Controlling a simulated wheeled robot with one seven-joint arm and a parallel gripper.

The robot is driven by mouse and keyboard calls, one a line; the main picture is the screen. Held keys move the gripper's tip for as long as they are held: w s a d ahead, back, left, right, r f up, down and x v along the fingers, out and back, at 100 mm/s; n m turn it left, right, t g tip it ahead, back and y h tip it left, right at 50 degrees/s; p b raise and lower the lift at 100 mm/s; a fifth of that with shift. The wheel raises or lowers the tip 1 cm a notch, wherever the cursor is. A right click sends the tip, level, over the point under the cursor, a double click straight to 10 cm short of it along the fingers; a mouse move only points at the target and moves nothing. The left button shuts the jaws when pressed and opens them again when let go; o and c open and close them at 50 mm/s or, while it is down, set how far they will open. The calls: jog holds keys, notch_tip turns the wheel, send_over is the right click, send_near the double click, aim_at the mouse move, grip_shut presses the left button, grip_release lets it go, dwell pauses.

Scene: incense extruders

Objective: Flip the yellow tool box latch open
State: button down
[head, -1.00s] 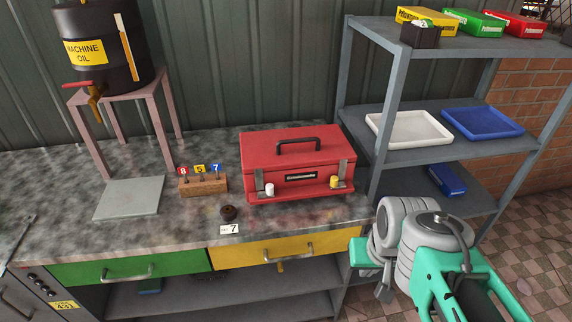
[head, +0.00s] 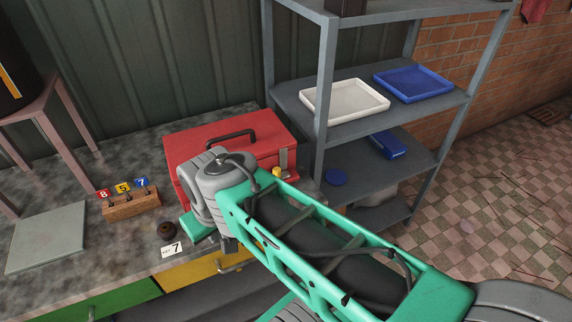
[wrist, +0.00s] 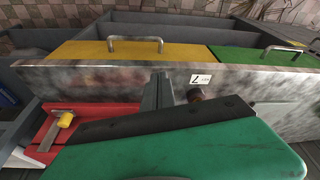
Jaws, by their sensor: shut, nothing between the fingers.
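The red tool box (head: 190,142) sits on the workbench, partly hidden by my arm in the head view. Its yellow latch (head: 277,172) shows at the right of its front, beside my arm. In the wrist view the yellow latch (wrist: 65,121) is at the left, on a metal strip against the red box (wrist: 38,133). My gripper (wrist: 158,88) shows its grey fingers together and empty, to the right of the latch and apart from it. In the head view the fingers are hidden or cannot be made out. The other latch is hidden behind my arm.
A wooden block with numbered flags (head: 130,204), a dark round knob (head: 167,230) and a number 7 card (head: 172,249) are left of my arm. A grey shelf (head: 325,90) stands close on the right. A yellow drawer (wrist: 75,52) is below the bench edge.

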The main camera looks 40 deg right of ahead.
jog(key=w+d+r+m+y+p, duration=0.1)
jog(key=w+d+r, duration=0.1)
jog(key=w+d, duration=0.3)
jog(key=m+t+y+p, duration=0.2)
jog(key=m+p, duration=0.1)
send_near(282, 174)
notch_tip(282, 174, up, 2)
jog(key=a, duration=0.2)
jog(key=s+d+r+t, duration=0.1)
jog(key=s+d, duration=0.4)
jog(key=d, duration=0.1)
jog(key=shift+s+d+r+m+t, duration=0.2)
jog(key=shift+s+m+t, duration=0.1)
jog(key=shift+s+m, duration=0.1)
jog(key=shift+f, duration=0.1)
jog(key=w+a+f, duration=0.1)
jog(key=w+f, duration=0.1)
jog(key=w+a+f, duration=0.2)
jog(key=f, duration=0.1)
jog(key=w+a+f, duration=0.2)
jog(key=w, duration=0.1)
jog(key=shift+a+f+p, duration=0.1)
jog(key=shift+f+p, duration=0.2)
jog(key=shift+f, duration=0.05)
jog(key=shift+w+a+f, duration=0.1)
jog(key=shift+w+a, duration=0.15)
jog(key=shift+a, duration=0.05)
